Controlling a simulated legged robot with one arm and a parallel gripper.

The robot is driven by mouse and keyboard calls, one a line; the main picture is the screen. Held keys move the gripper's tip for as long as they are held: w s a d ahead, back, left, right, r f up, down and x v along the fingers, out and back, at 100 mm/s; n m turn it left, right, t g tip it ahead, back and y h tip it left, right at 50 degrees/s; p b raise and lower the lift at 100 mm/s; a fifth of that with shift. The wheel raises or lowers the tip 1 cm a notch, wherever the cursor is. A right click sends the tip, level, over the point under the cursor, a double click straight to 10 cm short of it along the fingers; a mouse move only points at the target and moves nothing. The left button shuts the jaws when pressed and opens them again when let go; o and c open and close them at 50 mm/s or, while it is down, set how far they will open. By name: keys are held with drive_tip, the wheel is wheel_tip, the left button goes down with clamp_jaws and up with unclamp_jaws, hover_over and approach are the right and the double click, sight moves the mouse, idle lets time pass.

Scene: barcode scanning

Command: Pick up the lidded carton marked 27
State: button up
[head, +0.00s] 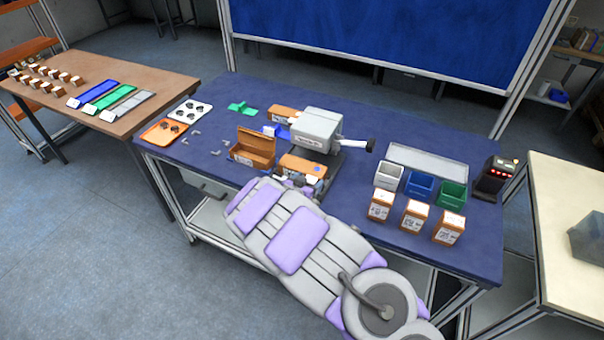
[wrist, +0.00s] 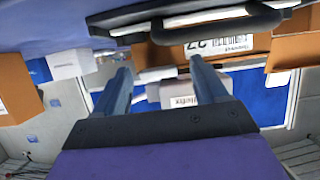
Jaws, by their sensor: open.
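The carton marked 27 is orange-brown with a white label; in the wrist view its face (wrist: 232,46) shows the number upside down, beyond my fingertips and to the right of centre. In the head view, a closed orange carton (head: 303,165) right in front of my gripper seems to be the same one, but its number is not readable there. My gripper (wrist: 160,70) is open, with its two blue-grey fingers apart. No carton is clearly between them. In the head view my gripper (head: 291,181) is at the carton's near side, partly hidden by my arm.
An open orange box (head: 253,150) stands just left of the carton. A grey machine with a lever (head: 317,129) stands behind it, with another carton (head: 283,114) further back. Small bins (head: 420,185) and several labelled boxes (head: 414,213) stand to the right.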

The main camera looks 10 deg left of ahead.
drive_tip(key=c, duration=1.1)
drive_tip(key=shift+c, duration=0.2)
